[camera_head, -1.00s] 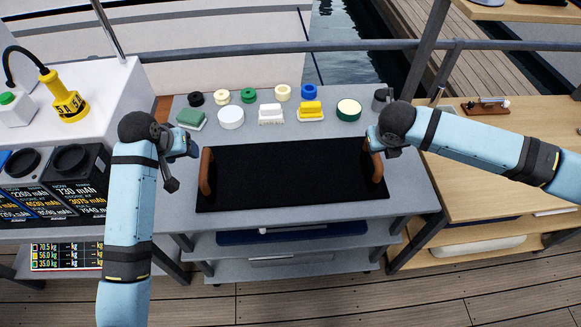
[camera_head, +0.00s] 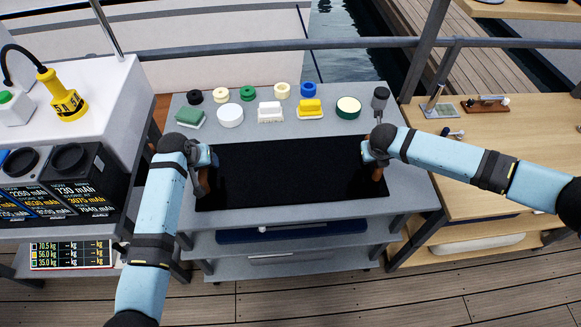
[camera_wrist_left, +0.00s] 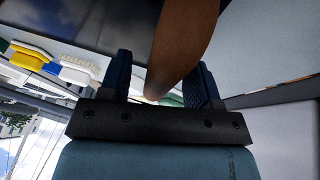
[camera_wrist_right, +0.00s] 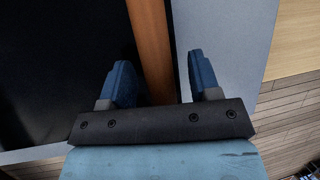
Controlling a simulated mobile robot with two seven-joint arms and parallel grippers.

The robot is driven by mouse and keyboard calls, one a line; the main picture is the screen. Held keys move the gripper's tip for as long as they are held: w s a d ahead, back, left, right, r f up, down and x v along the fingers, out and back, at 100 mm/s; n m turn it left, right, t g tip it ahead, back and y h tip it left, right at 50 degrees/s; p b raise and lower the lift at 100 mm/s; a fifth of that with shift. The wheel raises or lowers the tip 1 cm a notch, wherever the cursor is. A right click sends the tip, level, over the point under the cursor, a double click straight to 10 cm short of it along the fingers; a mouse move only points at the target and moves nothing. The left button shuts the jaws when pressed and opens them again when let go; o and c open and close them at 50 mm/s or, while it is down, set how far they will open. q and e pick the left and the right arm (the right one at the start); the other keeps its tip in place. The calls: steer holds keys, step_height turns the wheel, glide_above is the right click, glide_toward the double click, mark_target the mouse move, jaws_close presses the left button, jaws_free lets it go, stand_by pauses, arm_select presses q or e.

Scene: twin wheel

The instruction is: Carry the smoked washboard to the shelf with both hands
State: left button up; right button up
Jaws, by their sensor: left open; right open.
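The smoked washboard (camera_head: 285,176) is a flat black board lying on the grey bench top, with a brown wooden handle at each end. My left gripper (camera_head: 208,160) is at the left handle (camera_head: 203,184). In the left wrist view the open fingers (camera_wrist_left: 162,82) stand on both sides of the brown handle (camera_wrist_left: 184,45). My right gripper (camera_head: 370,153) is at the right handle (camera_head: 377,173). In the right wrist view the open fingers (camera_wrist_right: 160,82) have the brown handle (camera_wrist_right: 152,45) between them. Neither gripper is closed on a handle.
Tape rolls, brushes and round pads, such as a white pad (camera_head: 230,115), line the back of the bench (camera_head: 180,215). A dark canister (camera_head: 380,98) stands at the back right. Black battery boxes (camera_head: 75,180) are at left. A wooden table (camera_head: 480,145) adjoins at right.

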arm_select(q)
steer(key=shift+w+f, duration=0.1)
steer(key=shift+f, duration=0.05)
arm_select(e)
steer(key=shift+w+f, duration=0.1)
steer(key=shift+f, duration=0.1)
arm_select(q)
jaws_close()
arm_select(e)
jaws_close()
steer(key=shift+w+d+r, duration=0.1)
steer(key=shift+r, duration=0.1)
stand_by(0.8)
